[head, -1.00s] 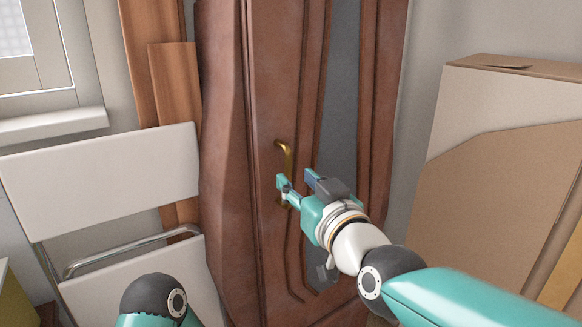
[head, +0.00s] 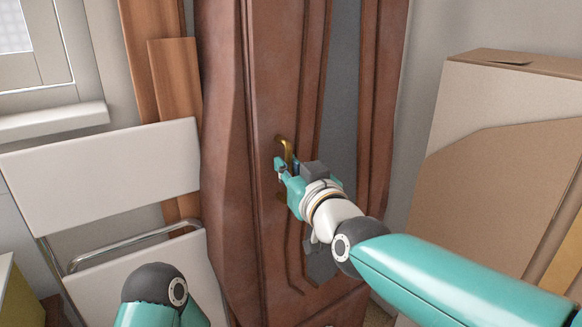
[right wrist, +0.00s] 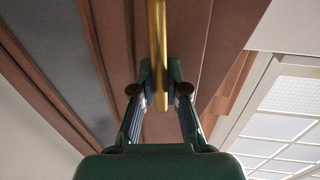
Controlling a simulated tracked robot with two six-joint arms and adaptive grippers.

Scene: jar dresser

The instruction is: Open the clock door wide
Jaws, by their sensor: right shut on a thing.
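The tall brown wooden clock (head: 229,160) stands in the middle of the head view. Its door (head: 270,80) has a grey panel (head: 340,90) and looks closed. A brass handle (head: 288,147) is upright on the door's left side. My right gripper (head: 286,166) is shut on the handle; its fingers hide the handle's middle. In the right wrist view the brass handle (right wrist: 157,50) runs between the two fingertips (right wrist: 160,85). My left arm shows only in part at the lower left of the head view, and its gripper is out of view.
A white folding chair (head: 100,175) stands left of the clock, with wooden planks (head: 175,95) behind it. Large cardboard boxes (head: 500,180) stand at the right. A bare strip of wall (head: 425,100) lies between clock and boxes.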

